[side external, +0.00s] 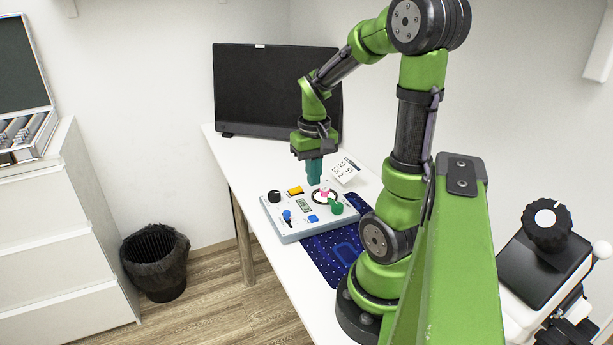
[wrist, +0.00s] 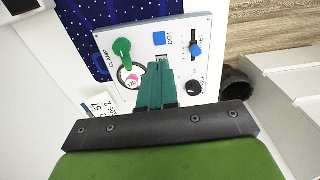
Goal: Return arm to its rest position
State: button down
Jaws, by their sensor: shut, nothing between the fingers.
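My green arm reaches over a white table (side external: 222,150). My gripper (side external: 314,181) has teal fingers pointing down above the back part of a control panel box (side external: 290,235). In the wrist view the fingers (wrist: 156,68) are together with nothing between them, and they hide part of the panel. The panel carries a black knob (side external: 274,196), a blue slider (side external: 287,215), a blue button (side external: 312,218), a yellow-orange part (side external: 295,190), a small display (side external: 304,204), a pink part inside a dark ring (side external: 324,192) and a green clamp handle (side external: 336,207).
A dark monitor (side external: 265,90) stands at the table's back. A dark blue patterned mat (side external: 325,258) lies partly under the panel. A paper with numbers (side external: 345,170) lies behind it. A black bin (side external: 155,262) and white drawers (side external: 60,230) stand left; a black-knobbed device (side external: 545,250) stands right.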

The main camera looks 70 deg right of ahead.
dwell(0.4)
jog(key=w+a+r+n+t, duration=0.1)
jog(key=a+r+t, duration=0.1)
jog(key=a, duration=0.5)
jog(key=w+a+r+n+t+y, duration=0.1)
jog(key=a+r+n+t, duration=0.1)
jog(key=a+r, duration=0.3)
jog(key=w+a+r+n+t+y, duration=0.1)
jog(key=w+a+r+n+t, duration=0.1)
jog(key=a, duration=0.8)
jog(key=shift+a+r+t, duration=0.25)
jog(key=shift+r+t, duration=0.35)
jog(key=shift+r, duration=0.15)
